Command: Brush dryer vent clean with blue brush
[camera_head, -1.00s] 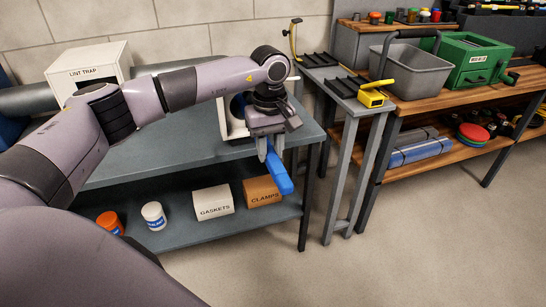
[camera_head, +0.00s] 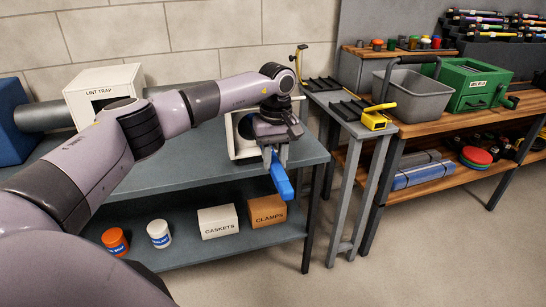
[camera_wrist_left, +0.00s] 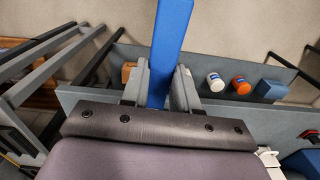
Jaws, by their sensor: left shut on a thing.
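My left gripper (camera_head: 276,158) is shut on a blue brush handle (camera_head: 282,182) and holds it in the air at the front edge of the grey workbench. The handle points down and toward me; its bristles cannot be seen. In the left wrist view the blue handle (camera_wrist_left: 170,45) stands between the two fingers (camera_wrist_left: 162,88). A white box-shaped vent unit with a round opening (camera_head: 240,135) stands on the bench right behind the gripper, partly hidden by it. My right gripper is not in view.
A white LINT TRAP box (camera_head: 103,90) sits at the bench's back left. The lower shelf holds jars, a GASKETS box (camera_head: 218,221) and a CLAMPS box (camera_head: 267,210). A narrow grey stand (camera_head: 349,112) and a wooden bench with a grey bin (camera_head: 415,97) are to the right.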

